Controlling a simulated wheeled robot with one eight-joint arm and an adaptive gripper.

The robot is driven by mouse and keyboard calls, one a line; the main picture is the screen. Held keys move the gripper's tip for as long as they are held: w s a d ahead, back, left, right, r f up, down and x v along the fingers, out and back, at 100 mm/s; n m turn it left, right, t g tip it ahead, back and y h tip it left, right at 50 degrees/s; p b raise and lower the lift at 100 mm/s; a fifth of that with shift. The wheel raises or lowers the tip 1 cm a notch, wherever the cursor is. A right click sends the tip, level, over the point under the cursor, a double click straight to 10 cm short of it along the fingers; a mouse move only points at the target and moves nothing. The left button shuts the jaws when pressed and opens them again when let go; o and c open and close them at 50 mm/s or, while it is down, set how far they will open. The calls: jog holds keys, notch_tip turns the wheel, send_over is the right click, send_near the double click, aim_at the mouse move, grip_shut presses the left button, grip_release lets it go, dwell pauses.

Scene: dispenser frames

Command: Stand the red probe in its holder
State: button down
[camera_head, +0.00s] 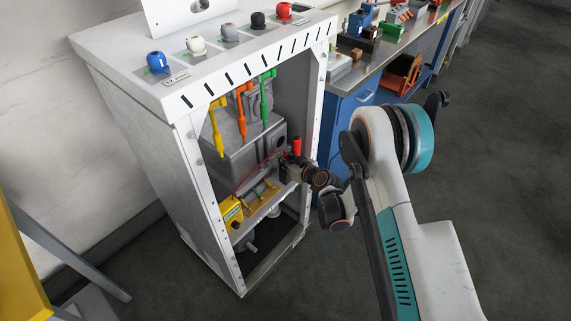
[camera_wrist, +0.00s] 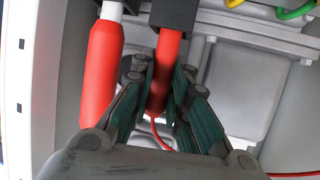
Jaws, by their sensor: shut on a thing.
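My gripper (camera_wrist: 160,92) is shut on the red probe (camera_wrist: 170,48) in the wrist view, with its green-lined fingers on both sides of it. A thin red lead leaves the probe's lower end in that picture. A black block (camera_wrist: 175,14) covers the probe's other end; I cannot tell whether it is the holder. In the head view, my gripper (camera_head: 291,164) is at the right side of the open cabinet, beside a small red upright piece (camera_head: 296,146). The red lead (camera_head: 254,174) curves from there towards a yellow box (camera_head: 230,211).
A thicker red handle (camera_wrist: 102,75) with a white shaft stands close left of my fingers. Yellow (camera_head: 217,130), orange (camera_head: 241,112) and green (camera_head: 266,98) handles hang inside the white cabinet (camera_head: 185,160). A yellow bracket (camera_head: 262,195) sits on its shelf. The cabinet's front frame is near my arm.

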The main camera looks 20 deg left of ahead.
jog(key=shift+f, duration=0.3)
jog(key=shift+f, duration=0.15)
jog(key=c, duration=1.5)
grip_release()
jog(key=shift+c, duration=0.2)
